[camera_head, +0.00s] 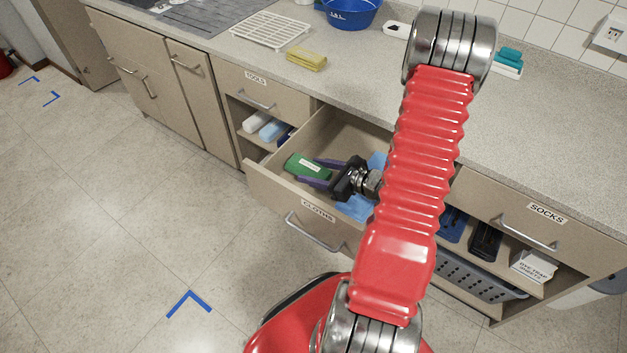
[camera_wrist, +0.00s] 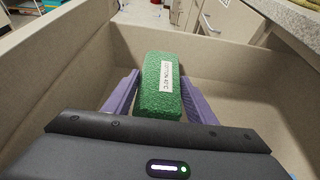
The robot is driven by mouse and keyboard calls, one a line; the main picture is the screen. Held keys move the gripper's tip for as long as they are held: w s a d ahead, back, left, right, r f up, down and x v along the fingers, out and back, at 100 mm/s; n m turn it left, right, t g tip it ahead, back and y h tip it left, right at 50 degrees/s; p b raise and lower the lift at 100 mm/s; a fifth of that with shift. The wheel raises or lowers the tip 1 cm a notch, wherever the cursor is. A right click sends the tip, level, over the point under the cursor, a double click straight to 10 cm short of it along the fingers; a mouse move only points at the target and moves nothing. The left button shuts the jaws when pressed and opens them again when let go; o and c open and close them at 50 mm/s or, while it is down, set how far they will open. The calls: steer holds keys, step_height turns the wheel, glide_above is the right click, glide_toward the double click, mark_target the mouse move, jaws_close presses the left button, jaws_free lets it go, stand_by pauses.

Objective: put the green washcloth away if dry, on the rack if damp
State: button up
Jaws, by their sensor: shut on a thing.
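The green washcloth (camera_head: 306,167) is a folded block with a white label, inside the open drawer marked CLOTHS (camera_head: 268,195). In the wrist view the washcloth (camera_wrist: 160,88) lies between the two purple fingers of my gripper (camera_wrist: 160,92), and its label reads "COTTON 40°C". My gripper (camera_head: 318,172) is shut on the washcloth, within the drawer walls. I cannot tell whether the washcloth touches the drawer floor. Blue cloths (camera_head: 355,207) lie in the drawer, partly hidden by my arm. The white rack (camera_head: 270,29) stands on the counter at the back.
A yellow folded cloth (camera_head: 307,58) lies on the counter beside the rack, with a blue basin (camera_head: 351,12) behind.

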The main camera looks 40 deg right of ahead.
steer(key=shift+f, duration=2.1)
steer(key=o, duration=1.1)
steer(key=shift+f, duration=0.1)
steer(key=shift+c, duration=0.2)
steer(key=shift+s+d+r, duration=0.2)
steer(key=shift+s+r, duration=0.1)
steer(key=shift+s, duration=0.15)
steer(key=shift+v, duration=5.5)
